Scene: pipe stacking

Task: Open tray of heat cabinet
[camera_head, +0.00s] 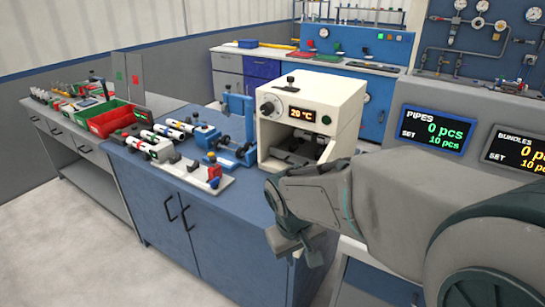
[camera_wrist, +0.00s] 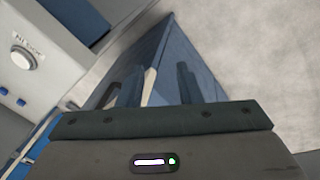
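The heat cabinet (camera_head: 329,96) is a cream box on the blue workbench, with a knob and a display reading 20 °C. Its lower front is an opening, and a grey tray (camera_head: 293,152) shows inside it, partly hidden by my arm. My gripper (camera_head: 288,243) is in front of and below the cabinet, by the bench's front right corner, pointing down and apart from the tray. In the wrist view my gripper (camera_wrist: 158,78) shows two dark fingers standing apart, with nothing clearly held between them.
The blue bench (camera_head: 190,215) carries a blue clamp fixture (camera_head: 236,130), a white plate with parts (camera_head: 190,172), and several pipes. A pale panel with a round button (camera_wrist: 22,60) shows in the wrist view. Floor at the left is clear.

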